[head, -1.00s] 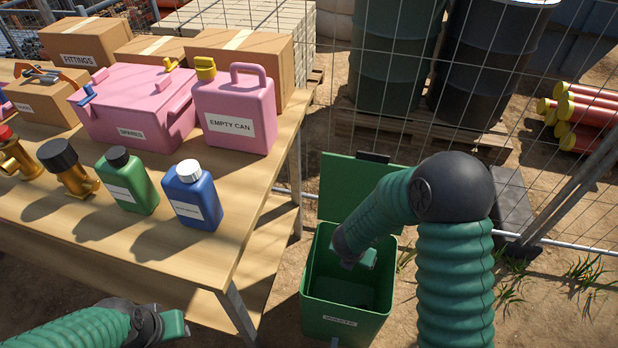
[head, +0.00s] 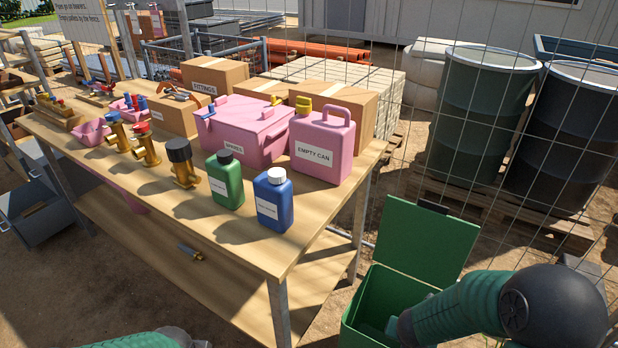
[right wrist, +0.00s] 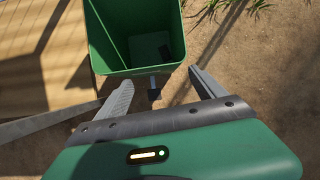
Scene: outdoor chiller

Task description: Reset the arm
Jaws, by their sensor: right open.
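My right arm comes in at the lower right of the head view, with its gripper end (head: 398,328) at the open green bin (head: 362,312); its fingers are hidden there. In the right wrist view my right gripper (right wrist: 160,82) has its two grey fingers spread, with nothing between them. The bin (right wrist: 105,38) stands just beyond the fingertips, and a dark patch shows inside it. My left gripper (head: 196,343) is cut off by the bottom edge of the head view, in front of the table, and its fingers do not show.
The wooden table (head: 225,243) holds a blue bottle (head: 273,203), a green bottle (head: 225,182), brass fittings, a pink box (head: 245,135), a pink can (head: 322,150) and cartons. The bin's raised lid (head: 425,240) stands near the wire fence. Drums (head: 480,120) stand behind the fence.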

